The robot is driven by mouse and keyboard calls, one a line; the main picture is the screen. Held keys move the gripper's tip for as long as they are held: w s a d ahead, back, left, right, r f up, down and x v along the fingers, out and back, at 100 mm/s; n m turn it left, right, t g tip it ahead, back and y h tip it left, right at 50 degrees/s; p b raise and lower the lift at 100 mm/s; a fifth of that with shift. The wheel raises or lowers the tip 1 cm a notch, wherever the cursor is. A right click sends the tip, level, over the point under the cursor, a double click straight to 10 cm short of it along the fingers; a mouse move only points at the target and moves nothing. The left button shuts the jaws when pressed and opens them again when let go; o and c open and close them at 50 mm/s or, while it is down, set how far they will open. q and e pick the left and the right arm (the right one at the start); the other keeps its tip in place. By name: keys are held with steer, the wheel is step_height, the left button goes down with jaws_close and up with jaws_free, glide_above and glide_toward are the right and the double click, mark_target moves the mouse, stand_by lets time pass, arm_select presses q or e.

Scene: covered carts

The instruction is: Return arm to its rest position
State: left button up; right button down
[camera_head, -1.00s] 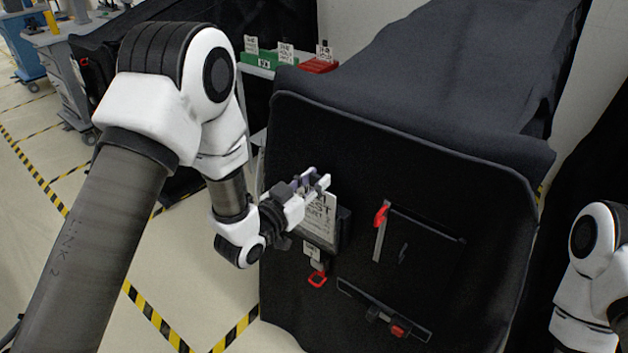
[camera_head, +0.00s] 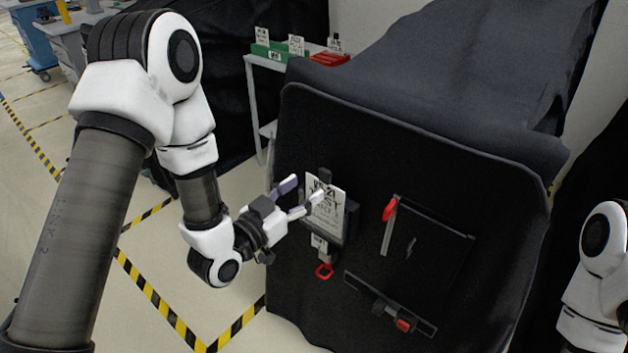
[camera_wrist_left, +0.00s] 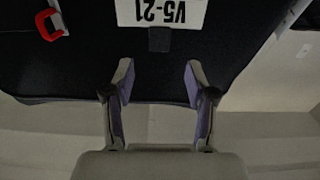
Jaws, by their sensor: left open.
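My left gripper (camera_head: 298,198) is open and empty, just left of a white printed card (camera_head: 325,205) on the front of a black-covered cart (camera_head: 440,190). In the left wrist view the two fingers (camera_wrist_left: 157,95) stand apart with nothing between them. The card there (camera_wrist_left: 160,12) is upside down, reads V5-21, and lies beyond the fingertips. My left arm is bent, coming in from the left. Part of my right arm shows at the right edge, but its gripper is out of view.
The cart front carries a red ring (camera_head: 324,271), a red-ended handle (camera_head: 389,209), a square panel (camera_head: 430,240) and a lower bar with a red part (camera_head: 403,325). A shelf behind holds a green bin (camera_head: 268,52) and a red bin (camera_head: 330,58). Floor left of the cart is clear.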

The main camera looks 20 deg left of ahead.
arm_select(q)
steer(key=shift+s, duration=0.1)
stand_by(0.4)
steer(key=s+f+g+y, duration=0.1)
steer(key=s+f+g, duration=0.15)
steer(key=f, duration=0.45)
steer(key=s+f+n+g+y, duration=0.1)
steer(key=s+f+g, duration=0.1)
steer(key=s+f, duration=0.35)
steer(key=s+f+g+y, duration=0.1)
steer(key=s+f+g, duration=0.15)
steer(key=f, duration=0.65)
steer(key=s+a+f+n+g+y, duration=0.1)
steer(key=s+a+f+g, duration=0.1)
steer(key=s+f+g, duration=0.3)
steer(key=s+a+f+n+g+y, duration=0.2)
steer(key=s+f+g, duration=0.3)
steer(key=s, duration=0.7)
steer(key=shift+s+a, duration=0.4)
steer(key=shift+a, duration=0.05)
